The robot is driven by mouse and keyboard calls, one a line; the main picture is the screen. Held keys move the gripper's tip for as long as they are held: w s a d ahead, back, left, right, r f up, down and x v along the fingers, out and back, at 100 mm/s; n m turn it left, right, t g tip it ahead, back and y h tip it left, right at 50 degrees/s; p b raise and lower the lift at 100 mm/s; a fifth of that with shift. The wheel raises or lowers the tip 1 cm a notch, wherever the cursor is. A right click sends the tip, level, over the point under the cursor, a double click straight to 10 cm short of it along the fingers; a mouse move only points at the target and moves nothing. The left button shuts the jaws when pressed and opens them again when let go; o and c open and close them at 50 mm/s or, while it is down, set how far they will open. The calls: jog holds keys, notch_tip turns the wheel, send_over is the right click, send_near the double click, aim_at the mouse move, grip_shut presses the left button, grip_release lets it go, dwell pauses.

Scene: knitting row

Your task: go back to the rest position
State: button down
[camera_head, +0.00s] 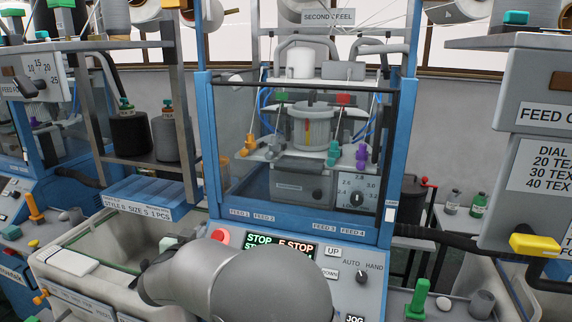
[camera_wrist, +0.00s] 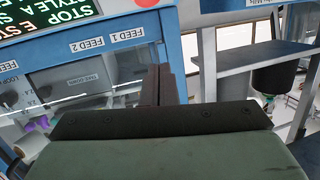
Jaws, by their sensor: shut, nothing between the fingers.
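My gripper (camera_wrist: 160,84) shows in the wrist view as two dark fingers closed together, with nothing between them. It is in front of the blue knitting machine frame (camera_wrist: 180,50), near the FEED 1 label (camera_wrist: 122,36). In the head view my grey arm crosses the lower middle, in front of the machine's control panel and above the right end of the pale bin (camera_head: 75,238). The fingertips cannot be made out in the head view. No rest position mark can be seen.
The display (camera_head: 280,245) reads STOP and is partly hidden by my arm. A red button (camera_head: 220,235) and AUTO/HAND knob (camera_head: 362,276) flank it. A blue tray (camera_head: 150,197) sits left of the machine. A yellow handle (camera_head: 535,245) and green knob (camera_head: 419,297) stand at right.

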jog(key=s+d+r+n+g+y, duration=0.1)
jog(key=d+n+g+y, duration=0.1)
jog(key=d, duration=0.6)
jog(key=s+d+r+n+g+y, duration=0.1)
jog(key=s+d+g+y, duration=0.15)
jog(key=d, duration=0.45)
jog(key=s+d+f+g+h, duration=0.1)
jog(key=s+d+f+g, duration=0.2)
jog(key=s+d, duration=0.5)
jog(key=s+d+f+m+g+h, duration=0.1)
jog(key=s+d+f+g+h, duration=0.1)
jog(key=s+d, duration=0.7)
jog(key=s+d+f+g+h, duration=0.1)
jog(key=s+d+f+g, duration=0.3)
jog(key=s, duration=0.8)
jog(key=d+g, duration=0.2)
jog(key=d, duration=0.2)
jog(key=shift+s+d+f+m, duration=0.15)
jog(key=shift+s+f+m, duration=0.1)
jog(key=shift+f+m, duration=0.1)
